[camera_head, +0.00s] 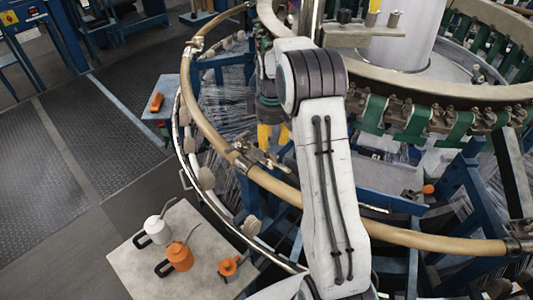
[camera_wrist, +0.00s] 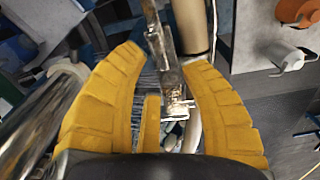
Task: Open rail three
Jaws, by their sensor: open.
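A tan curved rail (camera_head: 272,184) runs around the loom in sections joined by metal fittings. I cannot tell by any mark which section is rail three. A metal latch-like fitting (camera_head: 246,163) sits on the rail near the middle of the head view. My gripper (camera_head: 273,134) has yellow fingers and hangs just behind that fitting, partly hidden by my arm. In the wrist view my gripper (camera_wrist: 165,62) is open, with a metal fitting (camera_wrist: 170,82) showing between its fingers. The tan rail (camera_wrist: 191,25) runs beside the fitting. I cannot tell whether the fingers touch it.
A grey table (camera_head: 140,257) at the lower left holds a white can (camera_head: 157,230) and orange cans (camera_head: 180,257). A small side table (camera_head: 165,113) bears an orange object (camera_head: 156,102). The dark floor (camera_head: 90,135) at left is clear. Blue frames and fine threads lie inside the rail.

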